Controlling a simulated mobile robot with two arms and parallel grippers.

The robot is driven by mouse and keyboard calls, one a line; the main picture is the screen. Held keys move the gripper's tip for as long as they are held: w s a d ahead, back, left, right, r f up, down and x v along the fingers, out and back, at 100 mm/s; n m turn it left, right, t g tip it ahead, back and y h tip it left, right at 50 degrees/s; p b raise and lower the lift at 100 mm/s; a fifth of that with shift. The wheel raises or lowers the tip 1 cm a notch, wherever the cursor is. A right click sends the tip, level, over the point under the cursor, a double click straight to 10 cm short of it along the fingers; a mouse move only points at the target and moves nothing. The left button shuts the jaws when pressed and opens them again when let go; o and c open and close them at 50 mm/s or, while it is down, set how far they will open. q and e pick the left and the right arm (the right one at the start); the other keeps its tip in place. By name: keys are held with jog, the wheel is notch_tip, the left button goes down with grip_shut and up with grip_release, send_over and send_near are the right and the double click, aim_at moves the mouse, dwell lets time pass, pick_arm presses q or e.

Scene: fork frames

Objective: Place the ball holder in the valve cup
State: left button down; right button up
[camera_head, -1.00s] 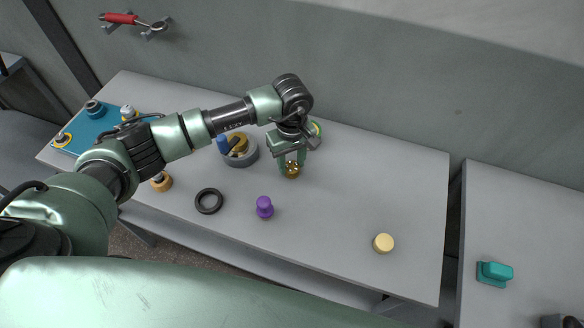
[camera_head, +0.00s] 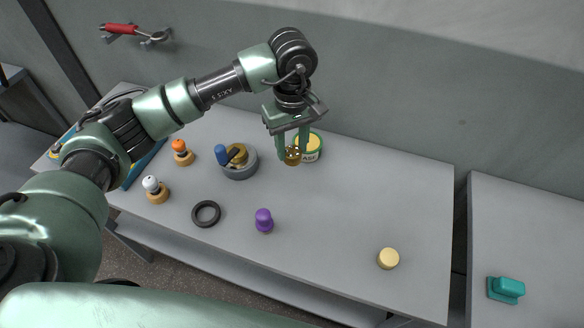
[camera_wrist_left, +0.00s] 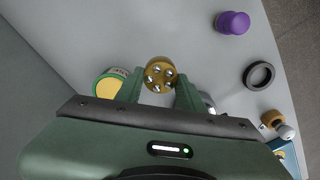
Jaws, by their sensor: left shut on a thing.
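The ball holder (camera_head: 292,156) is a small brass round piece. In the left wrist view the ball holder (camera_wrist_left: 159,75) shows several shiny balls in its face. My left gripper (camera_head: 293,152) is shut on it, one finger on each side, and seems to hold it above the table. A grey round cup (camera_head: 241,172), likely the valve cup, stands left of the gripper. It has a brass piece (camera_head: 238,153) and a blue-ended part (camera_head: 222,154) in it. In the wrist view a finger mostly hides that area. My right gripper is not in view.
A green and yellow labelled tin (camera_head: 312,150) stands just behind and right of the gripper. A black ring (camera_head: 206,214), a purple knob (camera_head: 264,221), a cream disc (camera_head: 388,258) and orange-topped (camera_head: 182,151) and white-topped (camera_head: 155,190) pieces stand around. The table's right side is mostly clear.

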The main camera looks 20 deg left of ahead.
aim_at(292, 151)
pick_arm(q)
notch_tip(292, 151, up, 9)
jog(key=b, duration=0.2)
jog(key=s+a+f+m, duration=0.1)
jog(key=s+f+m, duration=0.1)
jog(key=s+m, duration=0.1)
jog(key=s+a+f+m, duration=0.1)
jog(key=s+f+m, duration=0.1)
jog(key=s, duration=0.4)
jog(key=s+a+f+m, duration=0.1)
jog(key=s+f+m, duration=0.2)
jog(key=s, duration=0.2)
jog(key=shift+s+a+f+m, duration=0.15)
jog(key=shift+a+f+m, duration=0.15)
jog(key=shift+a+f, duration=0.05)
